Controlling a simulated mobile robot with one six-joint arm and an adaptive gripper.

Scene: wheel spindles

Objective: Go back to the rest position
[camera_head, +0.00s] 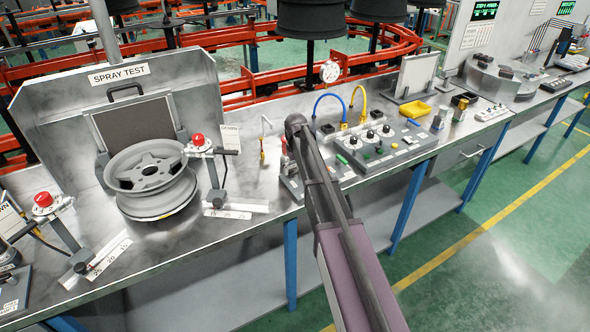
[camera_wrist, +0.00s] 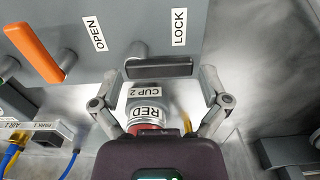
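My gripper (camera_wrist: 160,76) shows in the wrist view with its two fingers spread wide. A dark bar-shaped handle (camera_wrist: 160,68) on a grey panel (camera_wrist: 225,25) lies between the fingertips in the picture. Small gaps show at both ends of the bar, so the fingers do not grip it. The panel is marked OPEN and LOCK, and the handle is nearer LOCK. A cup labelled RED, CUP 2 (camera_wrist: 148,104) shows between the fingers, partly hidden by my gripper's body. In the head view my arm reaches over the bench, and my gripper cannot be made out.
An orange handle (camera_wrist: 35,52) is on the panel at left. Open green floor (camera_head: 510,230) lies at right.

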